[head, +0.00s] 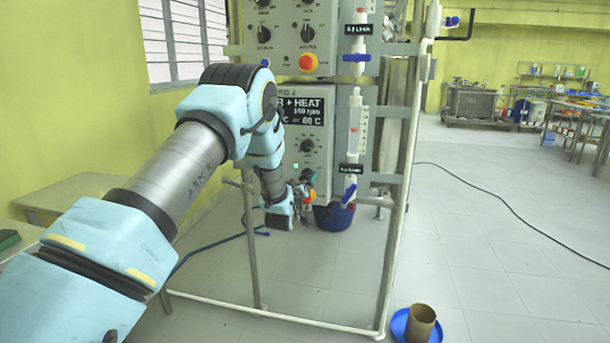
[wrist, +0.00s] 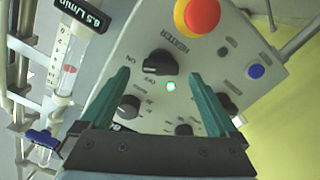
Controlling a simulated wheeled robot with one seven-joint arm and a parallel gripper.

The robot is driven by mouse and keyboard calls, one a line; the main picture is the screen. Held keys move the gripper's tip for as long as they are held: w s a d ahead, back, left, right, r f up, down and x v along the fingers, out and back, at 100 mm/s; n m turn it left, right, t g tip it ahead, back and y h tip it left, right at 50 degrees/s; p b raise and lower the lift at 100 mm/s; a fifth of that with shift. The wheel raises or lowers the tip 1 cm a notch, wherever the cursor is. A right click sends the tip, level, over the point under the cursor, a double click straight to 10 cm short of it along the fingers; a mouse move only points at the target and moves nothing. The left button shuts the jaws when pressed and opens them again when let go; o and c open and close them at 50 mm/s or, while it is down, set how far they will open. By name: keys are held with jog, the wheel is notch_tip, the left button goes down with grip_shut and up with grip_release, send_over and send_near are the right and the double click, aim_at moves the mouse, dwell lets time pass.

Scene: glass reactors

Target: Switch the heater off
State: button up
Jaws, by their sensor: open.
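The heater knob (wrist: 160,63) is a black rotary switch labelled HEATER, with ON and OFF marks, on a light grey control panel (wrist: 150,38). Its exact setting is hard to read. A green lamp (wrist: 171,86) beside it is lit. My gripper (wrist: 160,74) is open, with its two green fingers apart on either side of the knob in the wrist view. I cannot tell whether they touch the panel. In the head view my gripper (head: 307,186) is in front of the lower panel, partly hidden by my arm; the heater knob is not discernible there.
A red stop button on a yellow base (wrist: 197,15) sits close to the heater knob. Other small knobs (wrist: 129,106) and a blue button (wrist: 256,71) are nearby. A flow meter (head: 355,125) stands right of the panel.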

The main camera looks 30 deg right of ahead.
aim_at(305, 177)
jog(key=shift+p+x, duration=0.3)
jog(key=shift+x, duration=1.35)
jog(key=shift+c, duration=0.3)
jog(key=c, duration=1.3)
